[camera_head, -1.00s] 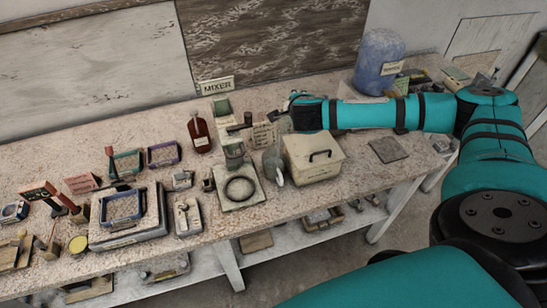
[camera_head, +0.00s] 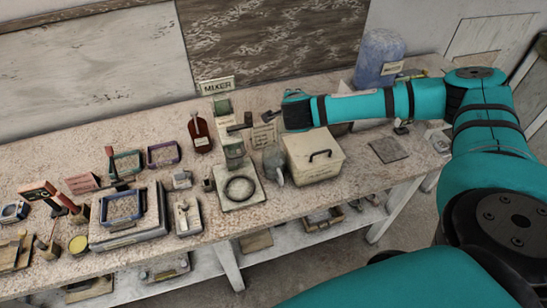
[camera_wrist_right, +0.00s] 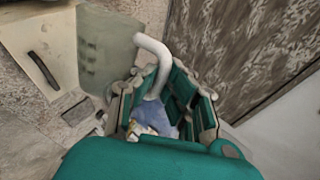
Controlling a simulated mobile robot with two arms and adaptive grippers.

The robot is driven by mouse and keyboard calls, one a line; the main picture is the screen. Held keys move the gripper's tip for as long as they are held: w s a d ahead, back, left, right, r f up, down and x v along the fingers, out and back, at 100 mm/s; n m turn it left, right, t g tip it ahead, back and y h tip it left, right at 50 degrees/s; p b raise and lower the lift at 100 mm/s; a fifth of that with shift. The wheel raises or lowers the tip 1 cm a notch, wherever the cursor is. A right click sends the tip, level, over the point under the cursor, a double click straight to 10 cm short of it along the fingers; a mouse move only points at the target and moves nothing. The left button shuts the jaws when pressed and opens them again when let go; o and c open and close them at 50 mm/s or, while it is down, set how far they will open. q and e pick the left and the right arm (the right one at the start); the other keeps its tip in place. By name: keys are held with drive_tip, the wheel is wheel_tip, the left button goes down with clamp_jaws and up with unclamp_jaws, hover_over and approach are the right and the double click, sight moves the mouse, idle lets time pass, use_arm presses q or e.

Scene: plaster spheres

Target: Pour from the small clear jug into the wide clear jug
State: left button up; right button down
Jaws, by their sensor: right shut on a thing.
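My right gripper (camera_head: 283,114) is above the bench, behind the cream box and to the right of the mixer. In the right wrist view its fingers (camera_wrist_right: 165,100) are closed around a curved white handle. This handle appears to belong to the small clear jug (camera_wrist_right: 108,45), a greenish see-through vessel at the upper left. In the head view the small jug is hard to make out. A greyish see-through vessel, seemingly the wide clear jug (camera_head: 273,165), stands on the bench between the mixer and the box, below my gripper. Its contents cannot be told. My left gripper is out of view.
The mixer (camera_head: 241,188) stands left of the wide jug. The cream box (camera_head: 315,165) with a dark handle is close on its right. A blue drum (camera_head: 380,55) is behind my arm. The bench front is clear near a flat grey slab (camera_head: 388,150).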

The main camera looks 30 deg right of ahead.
idle(0.3)
drive_tip(key=shift+w+a+r, duration=0.1)
drive_tip(key=shift+a, duration=0.1)
drive_tip(key=shift+w+a+n, duration=0.25)
drive_tip(key=shift+a+n, duration=0.05)
idle(0.6)
drive_tip(key=shift+w+a+r+n+g+h, duration=0.15)
drive_tip(key=shift+w+a+n+g+h, duration=0.15)
drive_tip(key=shift+a+h, duration=0.15)
drive_tip(key=shift+d, duration=0.1)
idle(0.3)
